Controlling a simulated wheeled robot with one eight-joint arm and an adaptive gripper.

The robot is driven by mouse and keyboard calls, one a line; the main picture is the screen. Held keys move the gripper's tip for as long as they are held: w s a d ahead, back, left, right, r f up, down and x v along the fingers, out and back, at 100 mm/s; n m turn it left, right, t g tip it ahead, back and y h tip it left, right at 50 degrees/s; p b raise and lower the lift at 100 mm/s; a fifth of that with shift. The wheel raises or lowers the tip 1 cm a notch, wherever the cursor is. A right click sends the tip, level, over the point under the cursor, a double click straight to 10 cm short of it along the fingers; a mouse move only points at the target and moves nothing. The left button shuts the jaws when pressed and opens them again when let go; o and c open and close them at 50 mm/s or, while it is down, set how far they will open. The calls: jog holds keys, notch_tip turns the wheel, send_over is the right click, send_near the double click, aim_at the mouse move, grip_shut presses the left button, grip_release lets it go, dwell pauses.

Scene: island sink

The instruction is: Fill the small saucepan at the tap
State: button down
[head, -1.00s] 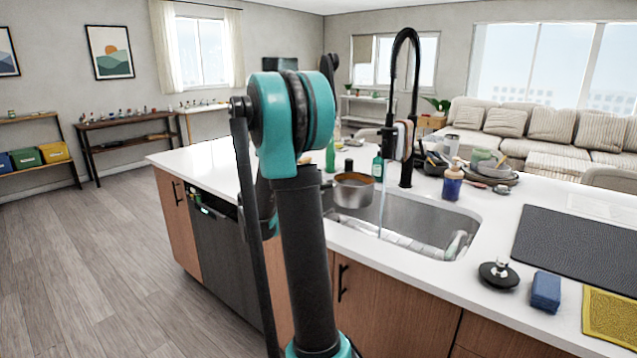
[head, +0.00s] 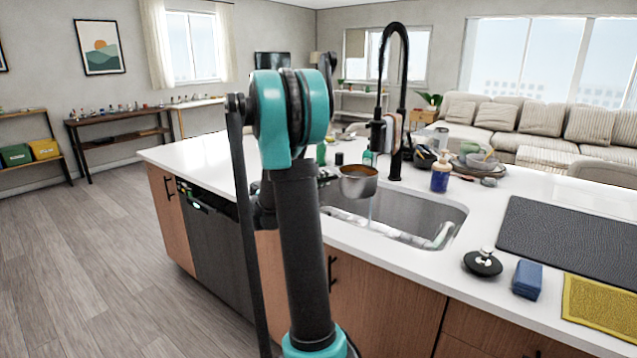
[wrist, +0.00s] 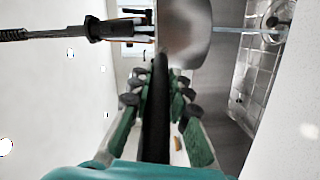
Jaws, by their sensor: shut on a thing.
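The small saucepan (head: 358,186), metal with a brownish inside, is held roughly level above the left part of the sink (head: 420,212). My gripper (wrist: 158,103) is shut on its black handle (wrist: 157,125); in the head view my arm partly hides the gripper. The black tap (head: 404,90) arches over the sink, its spray head (head: 377,136) just beyond and above the pan. Water runs: a thin stream (head: 369,209) shows below the pan, and in the wrist view (wrist: 240,30) it runs from the pan's edge towards the drain (wrist: 276,20). I cannot tell whether any enters the pan.
A blue soap bottle (head: 440,175) and a stack of dishes (head: 480,165) stand behind the sink. A black lid (head: 482,263), blue sponge (head: 527,279), yellow cloth (head: 600,310) and dark mat (head: 565,240) lie on the right counter.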

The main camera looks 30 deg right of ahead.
aim_at(343, 171)
jog(key=shift+w+r+x, duration=0.1)
jog(key=shift+r+x, duration=0.05)
jog(key=shift+x, duration=2.35)
jog(key=shift+w+r+x, duration=0.15)
jog(key=shift+r+x, duration=0.05)
jog(key=shift+x, duration=2.3)
dwell(1.8)
jog(key=shift+s+f+v, duration=0.1)
jog(key=shift+f+v, duration=0.05)
jog(key=shift+v, duration=2.1)
jog(key=shift+s+f+v, duration=0.1)
jog(key=shift+f+v, duration=0.05)
jog(key=shift+v, duration=2.1)
